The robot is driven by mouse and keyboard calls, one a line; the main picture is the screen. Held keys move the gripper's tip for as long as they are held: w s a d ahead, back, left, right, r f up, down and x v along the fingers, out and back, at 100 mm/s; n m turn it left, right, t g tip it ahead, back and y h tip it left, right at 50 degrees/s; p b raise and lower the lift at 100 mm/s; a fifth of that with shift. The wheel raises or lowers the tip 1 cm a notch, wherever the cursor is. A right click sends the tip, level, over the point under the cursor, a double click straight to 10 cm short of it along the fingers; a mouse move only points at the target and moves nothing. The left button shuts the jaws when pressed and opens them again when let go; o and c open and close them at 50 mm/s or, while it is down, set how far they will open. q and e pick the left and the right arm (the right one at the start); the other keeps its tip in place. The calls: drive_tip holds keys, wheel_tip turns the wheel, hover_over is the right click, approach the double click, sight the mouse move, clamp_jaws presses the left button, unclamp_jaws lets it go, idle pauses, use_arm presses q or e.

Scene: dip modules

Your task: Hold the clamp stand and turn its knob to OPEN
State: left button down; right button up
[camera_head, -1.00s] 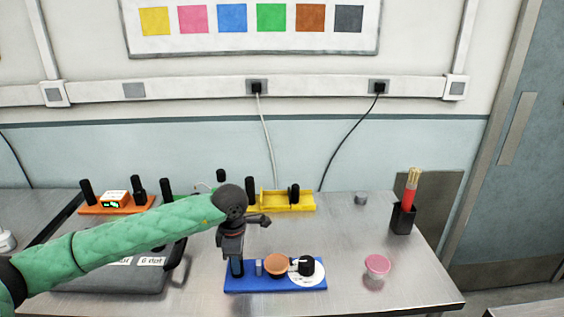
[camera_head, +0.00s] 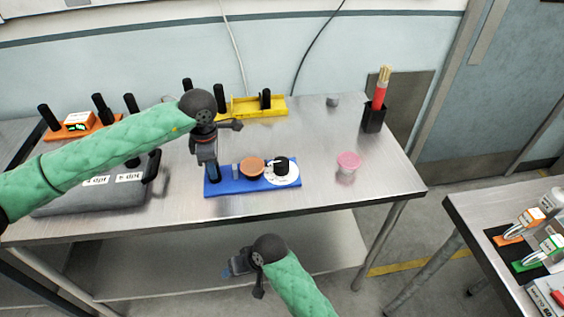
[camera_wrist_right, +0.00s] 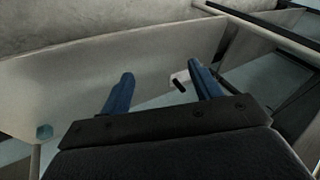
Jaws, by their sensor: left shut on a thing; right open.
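The clamp stand is a blue base (camera_head: 225,187) near the front of the steel table. It carries a black upright post at its left end, an orange-brown round piece (camera_head: 251,167) in the middle, and a black knob (camera_head: 281,163) on a white dial at its right end. The dial's lettering is too small to read. My left gripper (camera_head: 212,172) points down and is shut on the black post (camera_head: 214,176), which it partly hides. My right gripper (camera_head: 236,268) is low in front of the table, apart from the stand. In the right wrist view its blue fingers (camera_wrist_right: 160,95) are apart and empty.
The table's front edge and lower shelf (camera_head: 300,240) lie near my right gripper. A pink-lidded jar (camera_head: 348,163) stands right of the stand. A grey case (camera_head: 95,190) is at left, orange and yellow (camera_head: 255,106) racks behind. A second table (camera_head: 480,215) is at right.

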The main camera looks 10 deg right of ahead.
drive_tip(key=s+a+r+n+g+y, duration=0.1)
drive_tip(key=a+r+n, duration=0.1)
drive_tip(key=a+r, duration=0.65)
drive_tip(key=s+a+r+n+g+y, duration=0.1)
drive_tip(key=a+r, duration=0.4)
drive_tip(key=r, duration=0.6)
drive_tip(key=s+r+n+g+h, duration=0.2)
drive_tip(key=s+r+n+h, duration=0.25)
drive_tip(key=s+r, duration=0.55)
wheel_tip(320, 180, up, 4)
drive_tip(key=m+t+h, duration=0.2)
drive_tip(key=m+h, duration=0.1)
hover_over(282, 162)
wheel_tip(282, 162, down, 11)
drive_tip(key=shift+r, duration=0.1)
